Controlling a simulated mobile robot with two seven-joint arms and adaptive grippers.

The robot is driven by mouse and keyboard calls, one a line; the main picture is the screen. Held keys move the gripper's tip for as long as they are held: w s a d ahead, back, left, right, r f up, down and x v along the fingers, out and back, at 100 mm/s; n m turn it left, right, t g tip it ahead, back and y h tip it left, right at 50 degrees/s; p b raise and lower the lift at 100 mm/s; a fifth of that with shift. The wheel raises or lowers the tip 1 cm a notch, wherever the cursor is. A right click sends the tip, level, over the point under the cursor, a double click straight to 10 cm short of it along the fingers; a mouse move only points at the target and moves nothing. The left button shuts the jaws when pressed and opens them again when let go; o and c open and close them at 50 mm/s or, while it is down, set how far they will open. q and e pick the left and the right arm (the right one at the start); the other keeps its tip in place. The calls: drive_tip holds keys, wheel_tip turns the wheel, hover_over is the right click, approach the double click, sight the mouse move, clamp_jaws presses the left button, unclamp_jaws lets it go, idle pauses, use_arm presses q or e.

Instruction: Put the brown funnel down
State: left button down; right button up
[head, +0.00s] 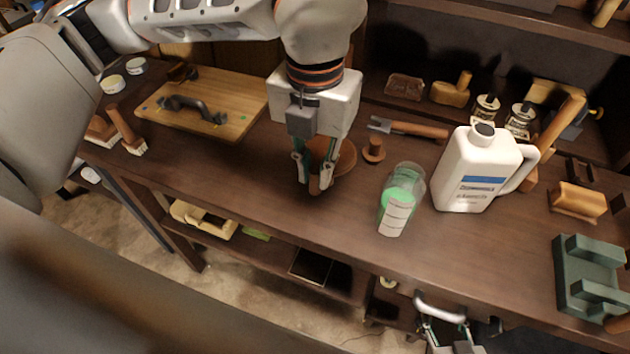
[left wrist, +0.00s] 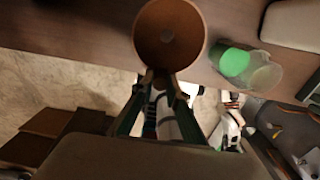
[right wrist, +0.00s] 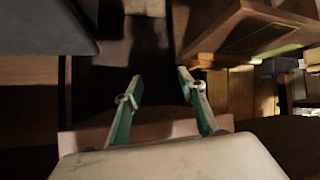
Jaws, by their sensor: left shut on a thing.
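The brown funnel (head: 340,156) is at my left gripper (head: 316,184), over the workbench (head: 270,185) near its front edge. My left gripper is shut on the funnel's near side. In the left wrist view the funnel (left wrist: 185,32) shows its round open mouth, with the left fingertips (left wrist: 158,74) at its lower rim. I cannot tell whether the funnel touches the benchtop. My right gripper (right wrist: 160,88) is open and empty; in the head view it is low, in front of the bench.
A glass jar with green contents (head: 398,200) stands right of the funnel, and a white jug (head: 470,175) beyond it. A small wooden knob (head: 374,149) is close by. A board with a black-handled tool (head: 215,100) lies left. Bare benchtop lies between.

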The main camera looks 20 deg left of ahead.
sight(315, 185)
use_arm(q)
drive_tip(key=shift+f, duration=1.95)
drive_tip(key=shift+f, duration=0.15)
drive_tip(key=c, duration=2)
unclamp_jaws()
wheel_tip(315, 185, up, 12)
drive_tip(key=shift+r, duration=0.2)
drive_tip(key=shift+s, duration=0.1)
